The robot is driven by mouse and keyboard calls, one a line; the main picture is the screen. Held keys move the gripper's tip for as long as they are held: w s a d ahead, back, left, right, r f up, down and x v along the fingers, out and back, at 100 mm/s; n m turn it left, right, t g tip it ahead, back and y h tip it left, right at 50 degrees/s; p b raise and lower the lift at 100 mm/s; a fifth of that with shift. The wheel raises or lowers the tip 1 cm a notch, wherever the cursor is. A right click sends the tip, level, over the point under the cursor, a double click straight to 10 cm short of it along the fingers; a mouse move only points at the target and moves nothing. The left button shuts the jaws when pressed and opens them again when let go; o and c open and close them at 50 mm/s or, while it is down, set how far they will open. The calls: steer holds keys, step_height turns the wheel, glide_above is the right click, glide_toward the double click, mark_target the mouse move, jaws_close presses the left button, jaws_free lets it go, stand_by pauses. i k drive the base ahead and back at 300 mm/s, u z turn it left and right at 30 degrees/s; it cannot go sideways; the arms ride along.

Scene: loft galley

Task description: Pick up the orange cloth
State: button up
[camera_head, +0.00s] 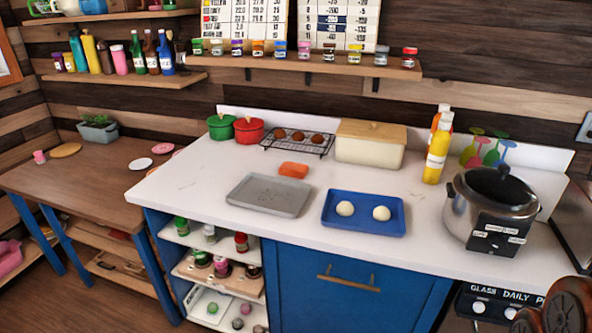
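The orange cloth (293,170) is a small folded, block-like piece lying on the white countertop (180,188). It is behind the grey tray (270,194), in front of the wire rack (297,141), and appears apart from both. Nothing lies on top of it. My gripper is not seen in this view.
A blue tray (363,213) with two pale dough balls is at the front right of the cloth. A cream bread box (370,144) stands behind it.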

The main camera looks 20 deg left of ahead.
mark_target(290, 169)
steer(key=k, duration=0.55)
steer(key=u, duration=0.7)
steer(key=i, duration=0.4)
steer(key=u, duration=1.05)
steer(key=i, duration=1.7)
steer(key=z, duration=0.6)
steer(key=i, duration=0.3)
steer(key=z, duration=0.3)
